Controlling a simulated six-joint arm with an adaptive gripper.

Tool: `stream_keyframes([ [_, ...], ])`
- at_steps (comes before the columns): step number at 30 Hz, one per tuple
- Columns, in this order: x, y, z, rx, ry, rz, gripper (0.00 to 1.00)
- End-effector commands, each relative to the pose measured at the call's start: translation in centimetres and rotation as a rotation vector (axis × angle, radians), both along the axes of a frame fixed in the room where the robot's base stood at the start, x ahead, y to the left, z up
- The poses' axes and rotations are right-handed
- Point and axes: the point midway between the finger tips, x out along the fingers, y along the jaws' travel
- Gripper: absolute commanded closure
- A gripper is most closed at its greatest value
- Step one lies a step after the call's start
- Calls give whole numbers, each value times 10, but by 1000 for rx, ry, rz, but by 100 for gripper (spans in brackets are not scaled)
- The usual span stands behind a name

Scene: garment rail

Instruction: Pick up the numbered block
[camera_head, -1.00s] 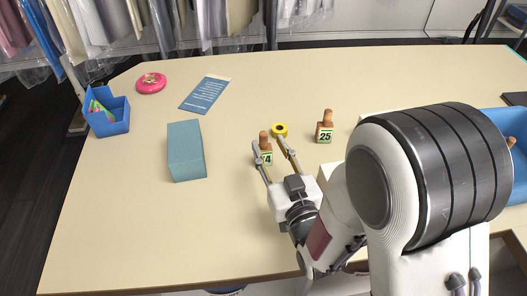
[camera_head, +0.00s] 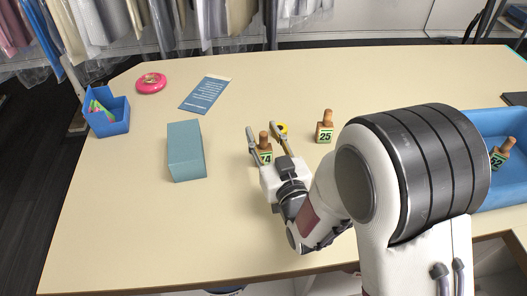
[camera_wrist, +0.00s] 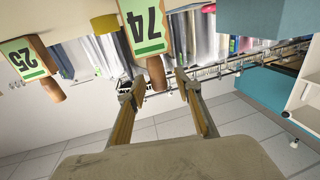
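A wooden block with a knob and a green number label, 74 (camera_head: 265,155), stands upright on the table. My gripper (camera_head: 262,128) is open, with its two fingers apart on either side of that block in the head view; contact cannot be told. In the wrist view, block 74 (camera_wrist: 144,32) appears upside down beyond the fingertips, its knob towards the gap between them. Block 25 (camera_head: 325,130) stands to the right, and also shows in the wrist view (camera_wrist: 26,60). Block 62 (camera_head: 500,155) sits tilted in the blue tray (camera_head: 493,196).
A teal box (camera_head: 186,152) stands left of my gripper. A yellow tape roll (camera_head: 283,128) lies just behind it. A blue bin (camera_head: 107,122), pink disc (camera_head: 151,83) and blue sheet (camera_head: 205,94) are at the back left. Clothes hang behind the table. The front left is clear.

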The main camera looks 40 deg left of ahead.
Motion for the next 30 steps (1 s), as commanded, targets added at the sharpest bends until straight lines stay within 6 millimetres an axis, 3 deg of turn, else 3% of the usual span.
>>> stream_keyframes([
  [14, 0, 0, 0, 0, 0, 0, 66],
  [18, 0, 0, 0, 0, 0, 0, 100],
  [30, 0, 0, 1, 0, 0, 0, 100],
])
